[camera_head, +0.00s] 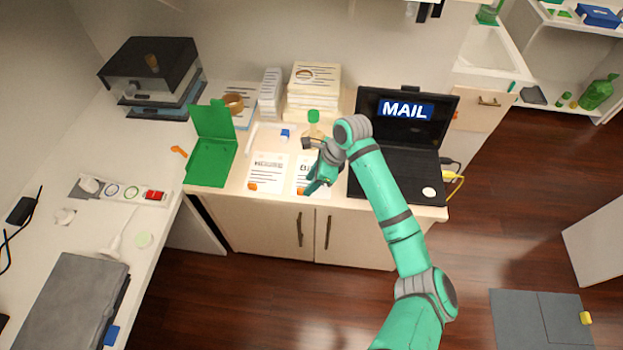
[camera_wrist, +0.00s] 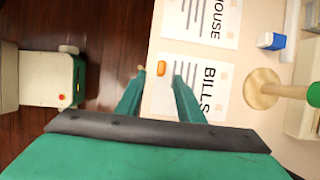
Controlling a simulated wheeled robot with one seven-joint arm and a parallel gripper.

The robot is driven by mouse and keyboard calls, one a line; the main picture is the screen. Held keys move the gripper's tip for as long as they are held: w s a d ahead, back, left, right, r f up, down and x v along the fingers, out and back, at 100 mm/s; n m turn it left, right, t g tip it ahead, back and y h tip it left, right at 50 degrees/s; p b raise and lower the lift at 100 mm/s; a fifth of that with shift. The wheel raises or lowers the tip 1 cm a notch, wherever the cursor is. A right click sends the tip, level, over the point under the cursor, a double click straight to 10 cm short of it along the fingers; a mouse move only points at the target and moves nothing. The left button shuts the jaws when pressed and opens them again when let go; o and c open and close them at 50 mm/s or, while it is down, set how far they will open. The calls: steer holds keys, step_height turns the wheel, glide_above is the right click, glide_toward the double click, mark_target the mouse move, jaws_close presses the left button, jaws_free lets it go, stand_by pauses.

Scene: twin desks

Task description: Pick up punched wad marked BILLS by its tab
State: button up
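The wad marked BILLS (camera_wrist: 208,100) is a white sheet on the desk. In the head view (camera_head: 304,166) my arm partly covers it. Its small orange tab (camera_wrist: 161,68) is at the wad's edge and shows near the gap between my fingertips. My gripper (camera_wrist: 158,78) is open, with a green finger on each side and nothing held. In the head view my gripper (camera_head: 316,187) is over the front of the wad. Its exact height above the desk is hard to tell. A similar wad marked HOUSE (camera_wrist: 200,20) lies beside it.
A black laptop (camera_head: 400,172) showing MAIL stands right of the wads. A green folder-like stand (camera_head: 210,160) is to the left. The desk's front edge is close to the tab.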

mark_target(300, 183)
steer(key=x, duration=0.4)
steer(key=shift+w+f, duration=0.1)
steer(key=shift+f, duration=0.3)
jaws_close()
steer(key=shift+r, duration=0.15)
